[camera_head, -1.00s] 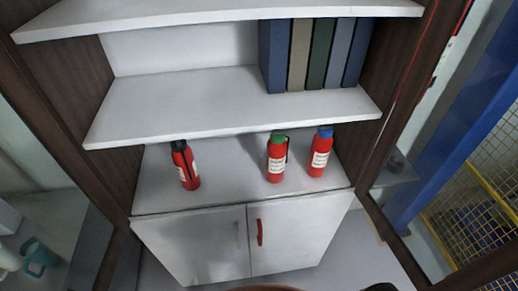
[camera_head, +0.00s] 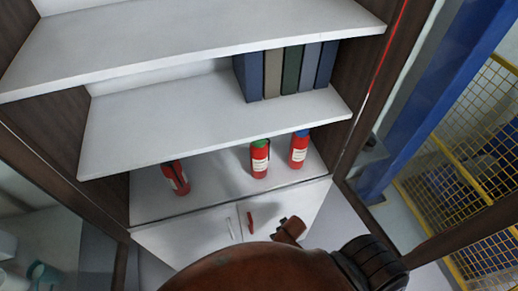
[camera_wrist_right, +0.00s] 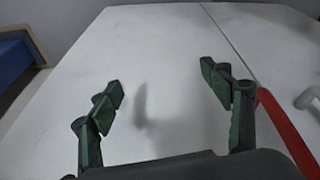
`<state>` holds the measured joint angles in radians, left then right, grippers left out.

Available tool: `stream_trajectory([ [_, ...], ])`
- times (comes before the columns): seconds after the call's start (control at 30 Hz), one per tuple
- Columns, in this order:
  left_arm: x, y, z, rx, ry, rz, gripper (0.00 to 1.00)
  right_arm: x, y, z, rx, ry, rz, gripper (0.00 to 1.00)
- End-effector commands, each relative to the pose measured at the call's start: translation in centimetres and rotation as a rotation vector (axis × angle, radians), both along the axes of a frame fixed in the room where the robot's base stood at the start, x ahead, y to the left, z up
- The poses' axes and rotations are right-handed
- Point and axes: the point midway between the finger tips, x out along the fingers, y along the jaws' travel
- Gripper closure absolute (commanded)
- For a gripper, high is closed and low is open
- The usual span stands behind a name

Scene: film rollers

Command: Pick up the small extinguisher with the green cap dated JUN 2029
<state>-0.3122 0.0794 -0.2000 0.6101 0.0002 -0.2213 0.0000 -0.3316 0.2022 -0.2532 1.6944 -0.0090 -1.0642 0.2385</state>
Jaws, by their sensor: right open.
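The small red extinguisher with the green cap (camera_head: 260,160) stands upright on the lower shelf, between two other red extinguishers. Its label is too small to read. The extinguisher with the blue cap (camera_head: 299,150) stands close to its right. In the right wrist view my right gripper (camera_wrist_right: 158,85) is open and empty, in front of the white cabinet doors. No extinguisher shows in that view. In the head view my arm covers the bottom middle. My left gripper is not in view.
The lower shelf (camera_head: 215,200) has free room between the dark-capped and green-capped extinguishers. The middle shelf (camera_head: 170,130) overhangs it and holds several binders (camera_head: 290,72). A red door handle (camera_wrist_right: 285,130) is close to my right gripper. A yellow mesh fence (camera_head: 460,150) is at right.

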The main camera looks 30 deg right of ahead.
Motion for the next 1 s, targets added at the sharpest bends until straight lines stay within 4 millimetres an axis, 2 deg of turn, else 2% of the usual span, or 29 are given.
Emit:
stream_trajectory([
  [0.03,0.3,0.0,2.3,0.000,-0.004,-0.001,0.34,2.5,0.4,6.5,-0.002,-0.040,-0.009,0.28],
  [0.1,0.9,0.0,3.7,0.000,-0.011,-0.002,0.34,4.3,1.2,12.9,0.000,-0.071,-0.035,0.28],
  [0.2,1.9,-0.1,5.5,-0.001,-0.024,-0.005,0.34,5.4,2.1,20.6,0.005,-0.108,-0.067,0.28],
  [0.3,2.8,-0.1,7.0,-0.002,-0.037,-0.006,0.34,5.6,3.0,27.1,0.012,-0.140,-0.093,0.28],
  [0.4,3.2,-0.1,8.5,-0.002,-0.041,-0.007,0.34,5.3,3.7,33.3,0.020,-0.171,-0.119,0.28],
  [0.5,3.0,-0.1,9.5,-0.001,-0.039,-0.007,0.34,4.9,4.3,38.4,0.027,-0.203,-0.147,0.28],
  [0.57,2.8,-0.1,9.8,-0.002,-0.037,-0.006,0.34,5.0,4.7,40.6,0.029,-0.224,-0.170,0.28],
  [0.63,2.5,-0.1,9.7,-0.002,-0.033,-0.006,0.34,5.3,4.9,41.6,0.031,-0.236,-0.191,0.28],
  [0.77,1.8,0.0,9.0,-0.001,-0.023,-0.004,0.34,6.4,4.8,42.0,0.033,-0.246,-0.207,0.28],
  [0.9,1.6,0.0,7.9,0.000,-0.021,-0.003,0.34,8.8,4.2,41.9,0.030,-0.246,-0.209,0.28],
  [1.0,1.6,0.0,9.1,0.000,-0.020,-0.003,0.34,10.8,3.7,42.2,0.031,-0.242,-0.211,0.28],
])
